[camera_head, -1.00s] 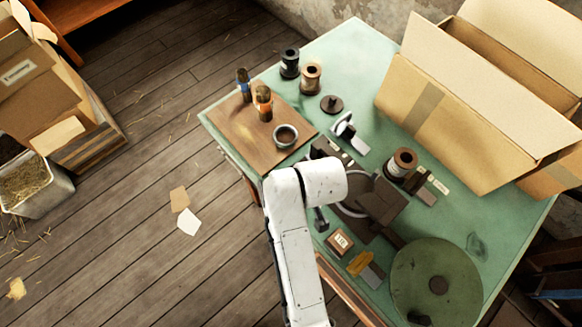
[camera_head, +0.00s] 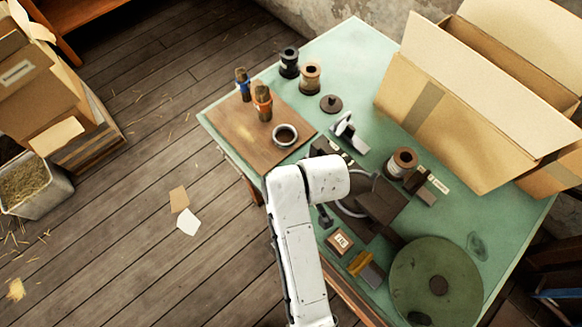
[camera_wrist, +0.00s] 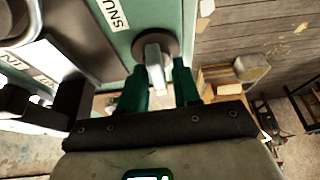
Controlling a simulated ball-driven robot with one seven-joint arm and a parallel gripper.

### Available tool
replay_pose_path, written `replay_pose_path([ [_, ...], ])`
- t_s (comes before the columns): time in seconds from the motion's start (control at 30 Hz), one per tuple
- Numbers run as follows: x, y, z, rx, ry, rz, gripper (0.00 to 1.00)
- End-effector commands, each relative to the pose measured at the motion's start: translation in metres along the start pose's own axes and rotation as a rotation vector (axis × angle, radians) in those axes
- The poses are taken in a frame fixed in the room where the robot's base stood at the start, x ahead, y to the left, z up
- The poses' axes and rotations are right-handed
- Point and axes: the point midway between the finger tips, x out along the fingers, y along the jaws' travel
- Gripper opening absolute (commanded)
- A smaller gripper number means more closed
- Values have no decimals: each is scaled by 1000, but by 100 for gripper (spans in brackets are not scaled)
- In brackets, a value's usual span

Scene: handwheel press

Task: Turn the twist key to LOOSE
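In the wrist view, the twist key (camera_wrist: 155,62) is a pale lever on a round dark base set in a green face. A white label (camera_wrist: 114,13) beside it reads "SNU…", cut off by the picture edge; I see no LOOSE mark. My gripper (camera_wrist: 162,82) has its two dark green fingers apart, one on each side of the key's end. A narrow gap seems to show beside the key; I cannot tell whether either finger touches it. In the head view the key and my gripper are hidden behind my white arm.
The dark press (camera_head: 380,205) stands on the green table (camera_head: 225,112), partly behind my arm. Around it are a spool (camera_head: 403,160), a small labelled box (camera_head: 339,241) and a round green disc (camera_head: 436,282). A large open carton (camera_head: 455,120) fills the back right.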

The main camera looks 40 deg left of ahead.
Motion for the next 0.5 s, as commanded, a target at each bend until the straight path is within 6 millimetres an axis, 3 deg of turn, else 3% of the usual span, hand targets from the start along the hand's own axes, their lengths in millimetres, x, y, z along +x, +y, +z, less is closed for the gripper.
replay_pose_path([
  [0.37, -3, 2, -1, 2, 3, 5, 40],
  [0.5, -15, 3, -1, 3, 6, 6, 40],
])
